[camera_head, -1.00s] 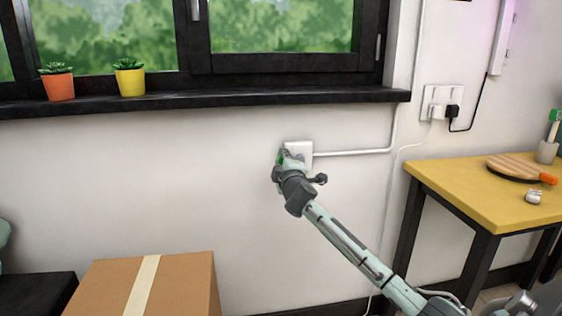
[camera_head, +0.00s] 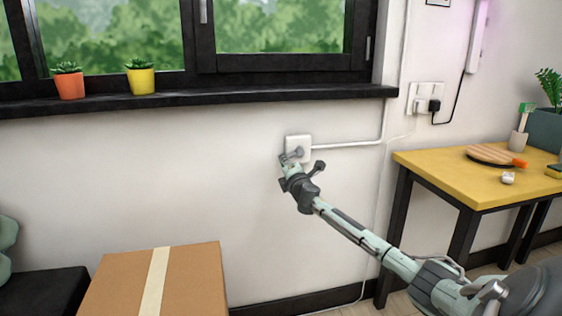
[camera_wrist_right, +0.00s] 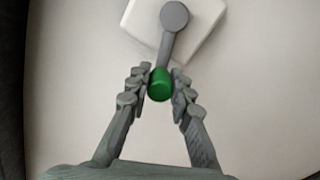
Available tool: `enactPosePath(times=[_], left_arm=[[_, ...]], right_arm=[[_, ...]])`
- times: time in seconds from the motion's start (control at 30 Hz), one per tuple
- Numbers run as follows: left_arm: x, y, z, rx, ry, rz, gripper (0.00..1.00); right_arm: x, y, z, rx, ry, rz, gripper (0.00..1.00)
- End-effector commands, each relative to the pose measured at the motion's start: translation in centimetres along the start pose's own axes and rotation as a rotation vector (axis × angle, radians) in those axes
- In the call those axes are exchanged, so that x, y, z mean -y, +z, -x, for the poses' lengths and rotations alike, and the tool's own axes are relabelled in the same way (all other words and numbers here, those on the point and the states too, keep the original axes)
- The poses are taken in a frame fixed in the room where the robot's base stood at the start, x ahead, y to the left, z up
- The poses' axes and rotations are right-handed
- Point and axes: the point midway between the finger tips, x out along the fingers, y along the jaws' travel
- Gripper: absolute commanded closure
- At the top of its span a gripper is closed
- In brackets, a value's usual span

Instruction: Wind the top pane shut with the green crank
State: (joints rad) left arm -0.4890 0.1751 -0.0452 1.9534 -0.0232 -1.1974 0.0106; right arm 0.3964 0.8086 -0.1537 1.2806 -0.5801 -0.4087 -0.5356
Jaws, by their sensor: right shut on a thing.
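The green crank knob (camera_wrist_right: 160,84) sits between the fingers of my right gripper (camera_wrist_right: 160,90) in the right wrist view, and the gripper is shut on it. A grey crank arm (camera_wrist_right: 173,47) runs from the knob up to a round hub on a white wall box. In the head view this white box (camera_head: 304,142) is on the wall under the window, and my right gripper (camera_head: 288,160) is at its lower left, hiding the knob. The lower part of a black-framed window (camera_head: 290,62) shows; its top is cut off, so the top pane's state is not visible. My left gripper is not in view.
Two potted plants, orange (camera_head: 69,85) and yellow (camera_head: 141,81), stand on the black sill (camera_head: 240,101). A taped cardboard box (camera_head: 195,275) is below left. A yellow table (camera_head: 440,180) with small items stands at right. The wall left of the crank is clear.

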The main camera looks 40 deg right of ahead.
Motion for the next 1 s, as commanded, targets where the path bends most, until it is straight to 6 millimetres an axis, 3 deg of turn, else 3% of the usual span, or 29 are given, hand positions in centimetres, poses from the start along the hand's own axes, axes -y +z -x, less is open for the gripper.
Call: enactPosePath(times=[0.5,1.0], left_arm=[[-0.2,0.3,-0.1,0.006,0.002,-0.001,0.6],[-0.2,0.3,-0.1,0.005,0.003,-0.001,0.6]], right_arm=[[2.3,-0.1,0.0,-0.004,0.001,0.38,1.0],[2.8,0.1,0.0,-0.003,0.001,0.472,1.0]])
